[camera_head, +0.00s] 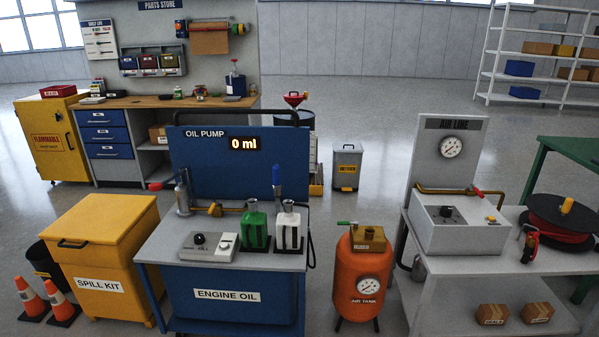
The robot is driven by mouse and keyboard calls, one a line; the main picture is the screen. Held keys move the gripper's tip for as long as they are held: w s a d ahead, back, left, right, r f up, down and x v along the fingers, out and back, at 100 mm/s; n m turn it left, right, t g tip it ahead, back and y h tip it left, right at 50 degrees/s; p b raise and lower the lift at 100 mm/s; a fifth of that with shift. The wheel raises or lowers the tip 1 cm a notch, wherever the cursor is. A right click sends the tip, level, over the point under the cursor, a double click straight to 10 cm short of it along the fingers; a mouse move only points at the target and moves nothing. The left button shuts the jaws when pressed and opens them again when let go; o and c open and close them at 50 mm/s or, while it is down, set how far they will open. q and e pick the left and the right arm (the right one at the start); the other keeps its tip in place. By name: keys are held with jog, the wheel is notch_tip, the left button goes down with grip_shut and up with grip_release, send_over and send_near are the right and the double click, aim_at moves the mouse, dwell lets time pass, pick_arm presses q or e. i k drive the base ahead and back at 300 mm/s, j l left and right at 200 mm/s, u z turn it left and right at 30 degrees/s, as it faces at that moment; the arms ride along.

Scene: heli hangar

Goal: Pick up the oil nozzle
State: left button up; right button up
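The oil pump station stands at the centre front, with a blue back panel (240,165) reading "OIL PUMP" and "0 ml". A blue-handled piece (277,176) stands upright at the right of this panel, behind the bottles; it looks like the oil nozzle, but its lower part is hidden. A black hose (311,250) hangs at the station's right edge. A green bottle (254,231) and a white bottle (288,229) stand on the bench top. A grey metal fitting (183,196) with a red lever and brass pipe is at the left. Neither of my grippers is in view.
A yellow spill kit bin (103,245) and orange cones (62,302) stand left of the station. An orange air tank (362,285) stands close on its right, then the grey air line bench (470,262).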

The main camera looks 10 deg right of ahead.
aim_at(276, 183)
jog(key=i+j+z, duration=0.2)
jog(key=z, duration=0.15)
jog(key=i+j+z, duration=0.25)
jog(key=z, duration=0.15)
jog(key=i+j+z, duration=0.15)
jog(key=j+z, duration=0.2)
